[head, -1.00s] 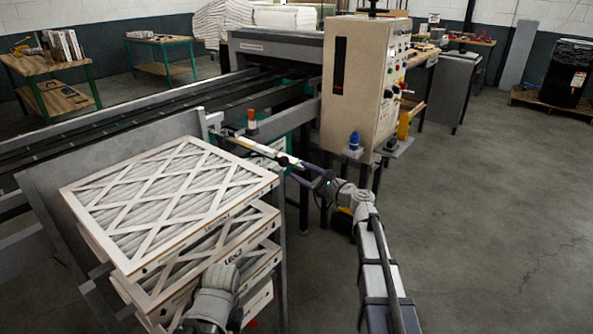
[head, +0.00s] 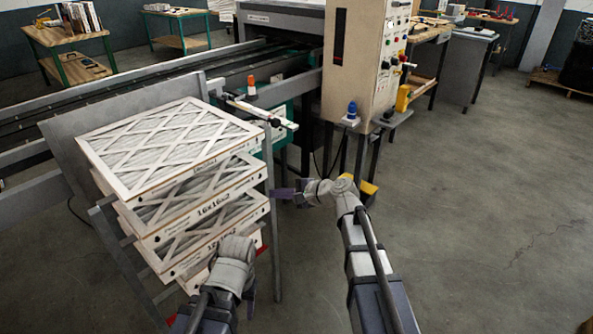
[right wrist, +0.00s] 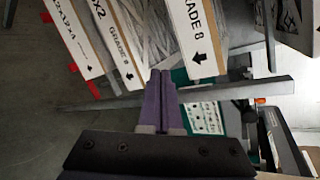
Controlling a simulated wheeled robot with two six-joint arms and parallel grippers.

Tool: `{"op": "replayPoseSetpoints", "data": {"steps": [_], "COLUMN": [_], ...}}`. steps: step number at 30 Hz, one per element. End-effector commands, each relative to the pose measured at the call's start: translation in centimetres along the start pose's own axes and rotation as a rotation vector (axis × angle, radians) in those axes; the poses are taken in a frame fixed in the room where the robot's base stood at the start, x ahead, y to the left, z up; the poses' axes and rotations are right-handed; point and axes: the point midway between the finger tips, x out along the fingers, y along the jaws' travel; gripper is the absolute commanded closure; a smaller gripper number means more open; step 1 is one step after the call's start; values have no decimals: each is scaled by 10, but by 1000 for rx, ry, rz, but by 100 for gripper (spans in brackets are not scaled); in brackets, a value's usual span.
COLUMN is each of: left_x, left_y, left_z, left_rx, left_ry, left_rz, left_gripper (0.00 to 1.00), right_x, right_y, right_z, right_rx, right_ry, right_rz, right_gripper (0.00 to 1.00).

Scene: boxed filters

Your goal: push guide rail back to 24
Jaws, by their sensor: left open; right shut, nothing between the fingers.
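The guide rail (head: 262,112) is a pale bar with dark fittings, at the machine's infeed behind the right corner of the filter stack. Its scale reading is too small to make out. My right gripper (head: 284,193) has purple fingers and is below and in front of the rail, apart from it, beside the stack's right side. In the right wrist view its fingers (right wrist: 160,100) are together and empty, pointing toward the boxed filters. My left gripper (head: 249,292) is low in front of the stack, mostly hidden behind its own wrist; it is open.
An orange-topped post (head: 250,86) stands by the rail. The control cabinet (head: 362,60) with a blue-lamp shelf stands to the right. Open floor (head: 480,220) lies at right.

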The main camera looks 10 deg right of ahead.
Motion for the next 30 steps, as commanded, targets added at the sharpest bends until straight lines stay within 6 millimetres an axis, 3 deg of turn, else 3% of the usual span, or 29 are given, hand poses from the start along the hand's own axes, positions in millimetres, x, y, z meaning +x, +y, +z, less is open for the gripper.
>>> {"op": "replayPoseSetpoints", "data": {"steps": [6,11,17,21,25,30], "left_x": [0,0,-4,-18,-52,-94], "left_y": [0,0,0,-2,-5,-9], "left_z": [0,0,0,1,3,6], "left_rx": [0,0,0,0,0,0], "left_ry": [0,0,0,0,0,0], "left_rz": [0,0,0,0,0,0], "left_gripper": [48,48,48,48,48,48], "right_x": [14,13,-8,-42,-86,-120], "right_y": [65,118,186,219,218,193], "right_z": [38,61,85,100,119,137], "right_rx": [-261,-482,-803,-1038,-1218,-1306], "right_ry": [-16,-43,-104,-166,-223,-252], "right_rz": [230,427,729,970,1178,1295], "right_gripper": [100,100,100,100,100,100]}}
